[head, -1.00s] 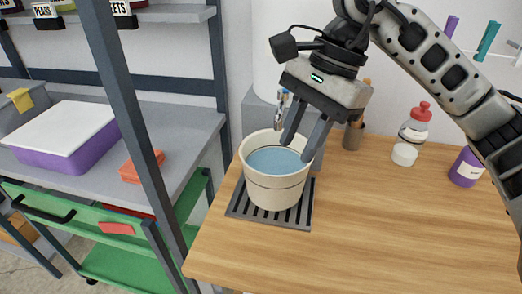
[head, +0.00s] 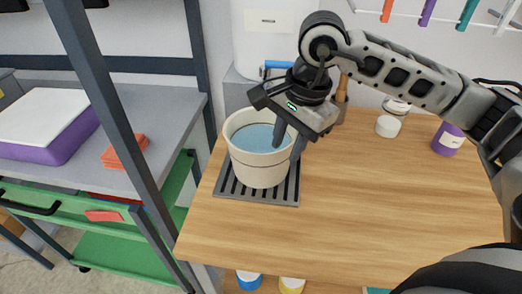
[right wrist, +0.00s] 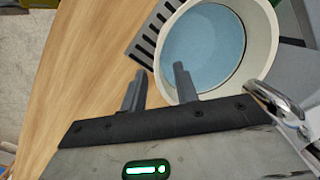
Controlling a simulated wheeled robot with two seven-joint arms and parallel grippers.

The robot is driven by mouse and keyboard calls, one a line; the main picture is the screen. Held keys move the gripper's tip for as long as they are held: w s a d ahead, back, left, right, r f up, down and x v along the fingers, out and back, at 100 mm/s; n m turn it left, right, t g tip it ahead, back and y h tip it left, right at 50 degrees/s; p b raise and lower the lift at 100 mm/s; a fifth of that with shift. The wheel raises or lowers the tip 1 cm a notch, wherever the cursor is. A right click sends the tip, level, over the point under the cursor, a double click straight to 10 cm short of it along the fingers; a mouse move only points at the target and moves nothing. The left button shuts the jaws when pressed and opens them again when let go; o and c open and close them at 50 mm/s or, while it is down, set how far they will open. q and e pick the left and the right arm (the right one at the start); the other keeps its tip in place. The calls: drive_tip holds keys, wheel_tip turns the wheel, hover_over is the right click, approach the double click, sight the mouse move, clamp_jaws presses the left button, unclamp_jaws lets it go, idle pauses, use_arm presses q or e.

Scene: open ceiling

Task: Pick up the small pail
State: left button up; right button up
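The small pail (head: 258,171) is cream-coloured with a thin dark band and holds blue liquid. It stands upright on a dark slotted grate (head: 228,187) on the wooden counter, and its rim also shows in the right wrist view (right wrist: 263,52). My right gripper (head: 288,150) is at the pail's right side, pointing down. In the right wrist view my right gripper (right wrist: 160,70) has its fingers apart. One finger is over the liquid and the other is outside the rim, above the counter. Whether a finger touches the pail is not clear. My left gripper is not in view.
A metal tap (right wrist: 275,104) is close to the pail, behind it in the head view. A white-lidded purple box (head: 45,115) and red sponges (head: 124,151) are on the grey shelf to the left, beyond a dark post (head: 108,120).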

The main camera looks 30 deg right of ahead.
sight(283, 158)
drive_tip(key=f, duration=0.4)
drive_tip(key=shift+w+a, duration=0.1)
drive_tip(key=shift+w, duration=0.1)
clamp_jaws()
drive_tip(key=shift+w+r, duration=0.1)
idle(1.0)
drive_tip(key=shift+r, duration=0.1)
